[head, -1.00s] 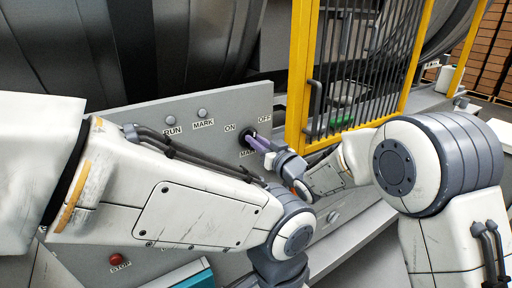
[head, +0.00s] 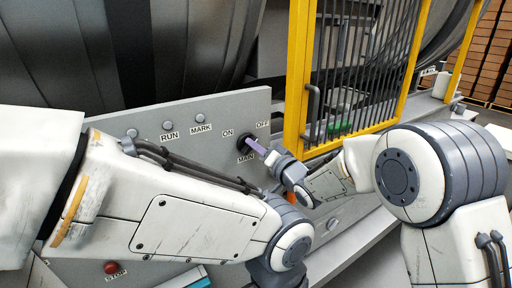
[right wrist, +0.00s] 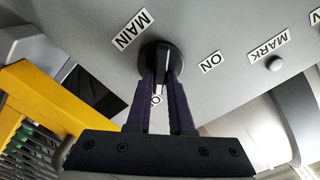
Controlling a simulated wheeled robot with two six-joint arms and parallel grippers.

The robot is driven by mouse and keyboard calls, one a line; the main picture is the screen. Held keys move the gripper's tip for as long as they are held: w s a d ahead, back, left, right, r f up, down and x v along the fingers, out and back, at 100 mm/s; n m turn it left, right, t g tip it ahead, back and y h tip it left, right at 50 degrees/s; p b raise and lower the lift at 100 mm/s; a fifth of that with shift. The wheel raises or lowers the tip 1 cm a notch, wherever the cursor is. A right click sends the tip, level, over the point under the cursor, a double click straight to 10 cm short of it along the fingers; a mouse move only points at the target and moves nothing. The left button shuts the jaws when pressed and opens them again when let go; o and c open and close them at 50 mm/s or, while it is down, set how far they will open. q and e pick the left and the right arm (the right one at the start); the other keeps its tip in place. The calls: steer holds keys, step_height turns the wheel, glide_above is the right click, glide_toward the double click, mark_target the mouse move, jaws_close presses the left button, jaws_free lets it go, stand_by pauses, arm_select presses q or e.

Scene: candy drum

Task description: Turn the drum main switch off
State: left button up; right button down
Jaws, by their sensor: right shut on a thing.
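The main switch is a round black knob (right wrist: 158,56) on the grey panel, with MAIN, ON and OFF labels around it. The knob also shows in the head view (head: 245,141), partly behind my fingers. My right gripper (right wrist: 161,78) is shut on the knob, with one purple finger on each side. It also shows in the head view (head: 256,146). The ON label (right wrist: 210,63) is clear; the OFF label (right wrist: 157,98) is partly hidden between the fingers. I cannot tell exactly where the knob points. My left arm crosses the front of the panel; its gripper is out of view.
A yellow guard frame (head: 296,75) with dark bars stands just right of the switch. RUN and MARK buttons (head: 199,118) lie to the left. A red STOP button (head: 111,267) is low on the panel. The large drum (head: 200,45) is behind.

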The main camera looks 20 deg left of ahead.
steer(key=shift+s+a+f, duration=0.1)
steer(key=shift+f, duration=0.2)
steer(key=c, duration=0.8)
jaws_free()
steer(key=shift+r, duration=0.15)
steer(key=b+v, duration=0.4)
steer(key=v, duration=0.6)
steer(key=shift+s+d, duration=0.2)
steer(key=shift+d, duration=0.05)
